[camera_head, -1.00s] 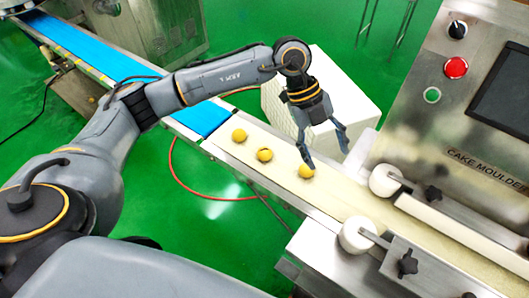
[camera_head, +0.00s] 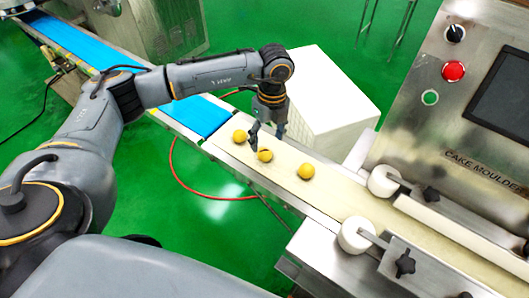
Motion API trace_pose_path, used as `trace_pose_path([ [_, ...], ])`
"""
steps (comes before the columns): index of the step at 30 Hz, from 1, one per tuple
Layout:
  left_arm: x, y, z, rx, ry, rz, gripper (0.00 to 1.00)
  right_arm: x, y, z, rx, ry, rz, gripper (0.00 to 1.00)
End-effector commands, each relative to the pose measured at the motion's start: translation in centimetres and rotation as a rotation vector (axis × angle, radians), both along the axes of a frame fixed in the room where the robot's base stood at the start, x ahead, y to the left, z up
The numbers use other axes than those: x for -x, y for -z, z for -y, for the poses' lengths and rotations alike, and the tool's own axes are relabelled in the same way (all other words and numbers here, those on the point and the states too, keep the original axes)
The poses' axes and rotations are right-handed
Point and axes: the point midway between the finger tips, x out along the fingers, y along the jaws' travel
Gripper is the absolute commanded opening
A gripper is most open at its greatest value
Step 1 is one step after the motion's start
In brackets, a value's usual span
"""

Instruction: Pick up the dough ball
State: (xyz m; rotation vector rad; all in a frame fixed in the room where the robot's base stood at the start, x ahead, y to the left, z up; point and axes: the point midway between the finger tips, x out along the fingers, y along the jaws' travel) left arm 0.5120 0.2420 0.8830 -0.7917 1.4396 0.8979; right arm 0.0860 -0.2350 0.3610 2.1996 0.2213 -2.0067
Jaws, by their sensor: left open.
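Three yellow dough balls lie in a row on the cream conveyor belt (camera_head: 335,190). One dough ball (camera_head: 239,136) is at the upper left of the row, a middle dough ball (camera_head: 265,155) is partly covered by a gripper finger, and a third dough ball (camera_head: 306,171) is at the lower right. My left gripper (camera_head: 266,137) points down at the belt and is open. Its fingers are at the middle ball; whether they touch it I cannot tell. My right gripper is not in view.
The cake moulder machine (camera_head: 475,130) stands at the right, with white rollers (camera_head: 356,235) over the belt. A blue belt (camera_head: 203,117) joins the cream belt at upper left. A white box (camera_head: 335,100) stands behind my gripper.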

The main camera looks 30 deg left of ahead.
Motion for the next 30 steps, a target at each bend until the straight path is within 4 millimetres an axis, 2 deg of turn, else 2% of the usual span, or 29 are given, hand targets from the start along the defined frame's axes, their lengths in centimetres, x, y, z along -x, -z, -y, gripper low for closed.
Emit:
trace_pose_path([
  [6,0.6,2.7,-0.3,-0.002,0.001,-0.006,0.65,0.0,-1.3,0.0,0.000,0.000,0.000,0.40],
  [10,0.7,4.5,-0.2,0.000,0.001,-0.004,0.65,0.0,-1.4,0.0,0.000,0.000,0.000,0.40],
  [19,0.7,5.1,-0.3,0.000,0.001,-0.001,0.65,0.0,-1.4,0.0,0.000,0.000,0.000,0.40],
  [20,0.7,5.1,-0.3,0.000,0.001,-0.001,0.61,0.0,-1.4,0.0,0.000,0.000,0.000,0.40],
  [26,0.7,5.1,-0.3,0.000,0.001,-0.001,0.20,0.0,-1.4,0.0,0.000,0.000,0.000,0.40],
  [30,0.7,5.1,-0.3,0.000,0.000,-0.001,0.20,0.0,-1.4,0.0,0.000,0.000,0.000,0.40],
])
